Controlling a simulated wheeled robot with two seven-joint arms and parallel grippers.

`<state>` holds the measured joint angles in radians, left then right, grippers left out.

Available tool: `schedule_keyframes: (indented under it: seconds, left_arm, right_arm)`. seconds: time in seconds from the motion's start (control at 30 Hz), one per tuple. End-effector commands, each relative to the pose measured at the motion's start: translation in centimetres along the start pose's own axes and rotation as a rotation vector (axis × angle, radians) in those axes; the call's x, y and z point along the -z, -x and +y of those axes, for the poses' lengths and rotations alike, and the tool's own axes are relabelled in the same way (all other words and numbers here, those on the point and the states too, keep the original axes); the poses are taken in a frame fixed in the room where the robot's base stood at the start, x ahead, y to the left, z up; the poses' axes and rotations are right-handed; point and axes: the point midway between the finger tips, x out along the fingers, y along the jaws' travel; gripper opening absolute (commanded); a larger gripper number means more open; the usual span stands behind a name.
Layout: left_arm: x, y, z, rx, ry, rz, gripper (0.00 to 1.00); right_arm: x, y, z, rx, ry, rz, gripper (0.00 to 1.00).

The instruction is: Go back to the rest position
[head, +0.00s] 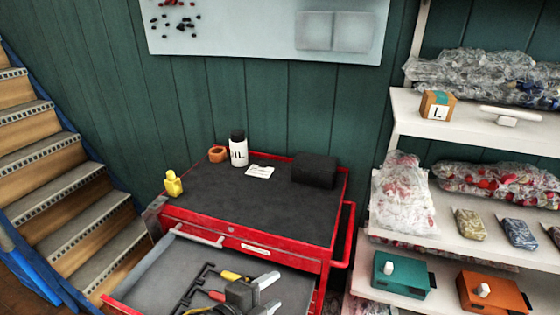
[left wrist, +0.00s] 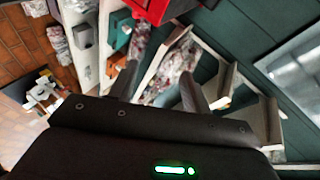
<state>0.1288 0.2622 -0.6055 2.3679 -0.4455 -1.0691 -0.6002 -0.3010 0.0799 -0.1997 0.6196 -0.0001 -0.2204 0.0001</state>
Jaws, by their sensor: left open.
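My left gripper (head: 271,293) shows at the bottom of the head view, over the open drawer (head: 165,275) of a red tool cabinet (head: 235,240). Its two light grey fingers point right and stand apart with nothing between them. The left wrist view also shows the left gripper (left wrist: 158,86), with its fingers spread and empty. The rest of the left arm is mostly cut off by the lower edge of the head view. My right gripper is in neither view.
On the cabinet's dark top are a yellow bottle (head: 173,184), an orange item (head: 217,153), a white bottle (head: 238,150), a white card (head: 260,171) and a black box (head: 314,171). Loaded shelves (head: 455,237) stand at the right, stairs (head: 75,235) at the left.

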Motion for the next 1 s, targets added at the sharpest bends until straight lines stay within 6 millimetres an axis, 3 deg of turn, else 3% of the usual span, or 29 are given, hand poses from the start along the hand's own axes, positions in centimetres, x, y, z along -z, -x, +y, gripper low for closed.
schedule_keyframes:
  seconds: [0.1,0.2,0.4,0.6,0.63,0.7,0.87,1.0]
  left_arm:
    - [-6.2,3.2,5.8,-0.084,0.498,-0.261,0.48]
    - [-9.8,6.7,10.7,-0.128,0.822,-0.463,0.48]
    - [-13.1,13.3,18.2,-0.172,1.232,-0.770,0.48]
    - [-14.0,19.5,23.8,-0.182,1.510,-1.028,0.48]
    - [-14.4,19.5,24.9,-0.183,1.531,-1.049,0.48]
    - [-15.8,17.2,27.5,-0.192,1.519,-1.044,0.48]
    - [-18.4,13.7,33.5,-0.213,1.513,-1.056,0.48]
    - [-21.0,10.5,40.5,-0.237,1.510,-1.071,0.48]
  right_arm:
    - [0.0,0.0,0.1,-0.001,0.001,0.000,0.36]
    - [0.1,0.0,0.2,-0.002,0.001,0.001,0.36]
    - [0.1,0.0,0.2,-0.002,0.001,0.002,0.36]
    - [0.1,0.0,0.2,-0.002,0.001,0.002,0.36]
    - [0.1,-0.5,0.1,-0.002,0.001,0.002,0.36]
    - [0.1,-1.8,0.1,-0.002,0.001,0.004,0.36]
    - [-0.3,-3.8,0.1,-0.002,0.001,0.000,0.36]
    - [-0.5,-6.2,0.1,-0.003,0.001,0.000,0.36]
